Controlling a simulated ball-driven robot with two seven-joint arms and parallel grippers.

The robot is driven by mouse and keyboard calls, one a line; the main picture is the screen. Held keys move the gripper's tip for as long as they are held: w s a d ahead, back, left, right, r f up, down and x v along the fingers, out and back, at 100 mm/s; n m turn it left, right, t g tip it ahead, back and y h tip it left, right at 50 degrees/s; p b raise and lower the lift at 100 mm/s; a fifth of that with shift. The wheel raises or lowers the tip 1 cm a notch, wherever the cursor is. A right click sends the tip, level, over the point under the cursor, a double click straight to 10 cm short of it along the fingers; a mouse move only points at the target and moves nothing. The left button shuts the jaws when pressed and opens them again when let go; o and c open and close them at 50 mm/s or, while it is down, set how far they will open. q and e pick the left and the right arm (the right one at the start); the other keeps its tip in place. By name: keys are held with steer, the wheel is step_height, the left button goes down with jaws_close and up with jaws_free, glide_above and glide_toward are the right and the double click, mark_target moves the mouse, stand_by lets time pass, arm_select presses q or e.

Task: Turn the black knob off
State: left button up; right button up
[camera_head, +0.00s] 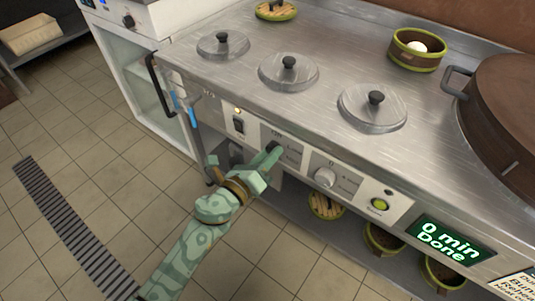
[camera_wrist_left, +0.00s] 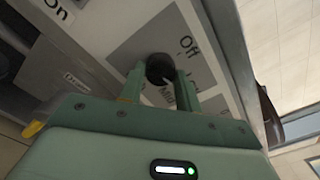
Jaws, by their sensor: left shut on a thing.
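In the head view my left gripper (camera_head: 268,161) reaches the panel and mostly hides the black knob (camera_head: 273,147). My right gripper is not in view.
A green display (camera_head: 450,241) reads "0 min Done". Several lidded wells and a brown round lid (camera_head: 505,110) are on the counter (camera_head: 330,60).

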arm_select(q)
steer(key=shift+r+n+p, duration=0.15)
steer(key=shift+n+p, duration=2.5)
steer(key=shift+n, duration=5.15)
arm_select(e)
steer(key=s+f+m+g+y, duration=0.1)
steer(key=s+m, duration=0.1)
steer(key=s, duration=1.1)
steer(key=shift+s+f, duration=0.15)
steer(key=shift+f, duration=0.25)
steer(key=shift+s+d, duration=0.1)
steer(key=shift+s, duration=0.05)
arm_select(q)
steer(key=o, duration=1)
steer(key=shift+a, duration=0.1)
